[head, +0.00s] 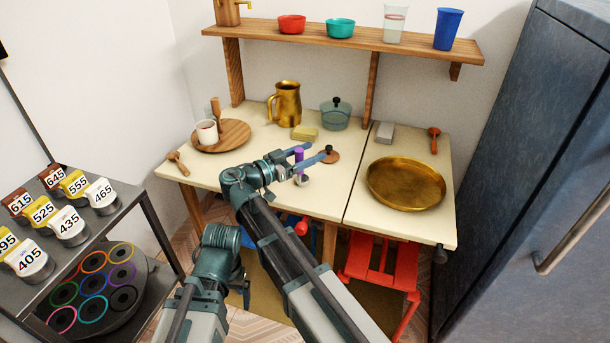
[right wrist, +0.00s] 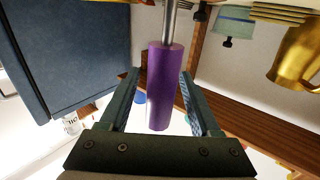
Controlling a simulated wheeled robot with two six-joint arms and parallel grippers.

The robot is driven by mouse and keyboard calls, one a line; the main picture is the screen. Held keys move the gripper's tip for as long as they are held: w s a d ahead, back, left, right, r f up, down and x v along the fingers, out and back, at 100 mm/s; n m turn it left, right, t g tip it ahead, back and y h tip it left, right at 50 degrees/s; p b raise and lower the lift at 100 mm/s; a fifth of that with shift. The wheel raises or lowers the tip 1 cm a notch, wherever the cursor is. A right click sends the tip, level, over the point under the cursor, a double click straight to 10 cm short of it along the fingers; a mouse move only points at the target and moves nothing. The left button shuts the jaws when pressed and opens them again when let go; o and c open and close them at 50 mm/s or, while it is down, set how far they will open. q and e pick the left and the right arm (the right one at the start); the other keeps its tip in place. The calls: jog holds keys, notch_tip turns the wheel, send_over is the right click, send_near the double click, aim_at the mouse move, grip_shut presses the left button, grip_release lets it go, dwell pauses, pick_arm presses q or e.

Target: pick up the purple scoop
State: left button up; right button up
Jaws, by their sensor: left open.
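The purple scoop (head: 299,156) stands near the front edge of the cream counter, its purple handle up and a metal part below. My right gripper (head: 317,150) is around the handle, with one finger on each side. In the right wrist view the purple handle (right wrist: 160,85) is between the open fingers (right wrist: 160,85), with gaps on both sides, and its metal shaft runs to the top edge. The scoop's lower end is out of that view. My left gripper (head: 243,286) is low in front of the counter, mostly hidden by my arms.
A round wooden piece (head: 330,156) lies just right of the scoop. A sponge (head: 304,133), gold pitcher (head: 286,103) and teal pot (head: 336,114) stand behind. A gold pan (head: 405,184) is to the right. A red stool (head: 380,268) stands below.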

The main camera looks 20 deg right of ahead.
jog(key=shift+d, duration=0.1)
grip_shut()
pick_arm(q)
jog(key=shift+r, duration=0.1)
pick_arm(e)
jog(key=shift+r, duration=0.1)
